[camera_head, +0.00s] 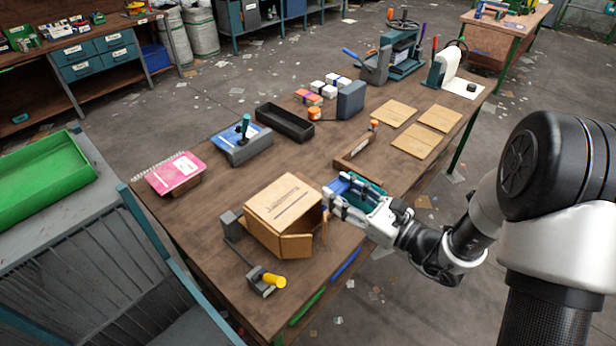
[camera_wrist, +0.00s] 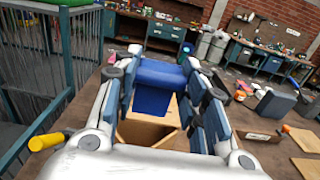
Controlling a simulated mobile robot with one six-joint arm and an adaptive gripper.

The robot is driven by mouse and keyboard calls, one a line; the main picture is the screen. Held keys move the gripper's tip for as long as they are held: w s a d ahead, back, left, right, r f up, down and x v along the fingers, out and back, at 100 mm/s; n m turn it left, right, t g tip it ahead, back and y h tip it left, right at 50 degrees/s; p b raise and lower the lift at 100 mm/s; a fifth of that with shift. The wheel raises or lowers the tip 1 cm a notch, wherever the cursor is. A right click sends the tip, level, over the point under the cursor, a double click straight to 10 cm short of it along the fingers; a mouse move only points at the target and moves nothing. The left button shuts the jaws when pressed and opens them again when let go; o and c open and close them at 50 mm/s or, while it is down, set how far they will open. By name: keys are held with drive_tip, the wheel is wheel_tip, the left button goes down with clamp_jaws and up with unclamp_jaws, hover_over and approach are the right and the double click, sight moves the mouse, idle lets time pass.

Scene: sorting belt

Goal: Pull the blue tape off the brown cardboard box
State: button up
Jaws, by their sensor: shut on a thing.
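The brown cardboard box (camera_head: 283,208) sits near the front of the wooden table, with dark writing on its top. A flap stands out at its lower front, and its side facing my gripper looks open. In the wrist view the box (camera_wrist: 145,133) shows below and between my fingers. My gripper (camera_head: 335,194) is just right of the box. It is shut on the blue tape (camera_wrist: 155,74), which spans between the fingertips. A flat blue part hangs below it, in front of the box. I cannot tell whether the tape still touches the box.
A clamp with a yellow handle (camera_head: 272,279) and a grey block stand beside the box. A pink notebook (camera_head: 174,173), a black tray (camera_head: 284,123) and flat cardboard pieces (camera_head: 415,141) lie farther back. A green bin (camera_head: 45,178) is at the left.

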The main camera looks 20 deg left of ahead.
drive_tip(key=r+p, duration=0.1)
drive_tip(key=d+r+p, duration=0.1)
drive_tip(key=r, duration=0.1)
drive_tip(key=s+d+r+p, duration=0.1)
drive_tip(key=r, duration=0.1)
drive_tip(key=shift+d, duration=0.15)
idle(0.6)
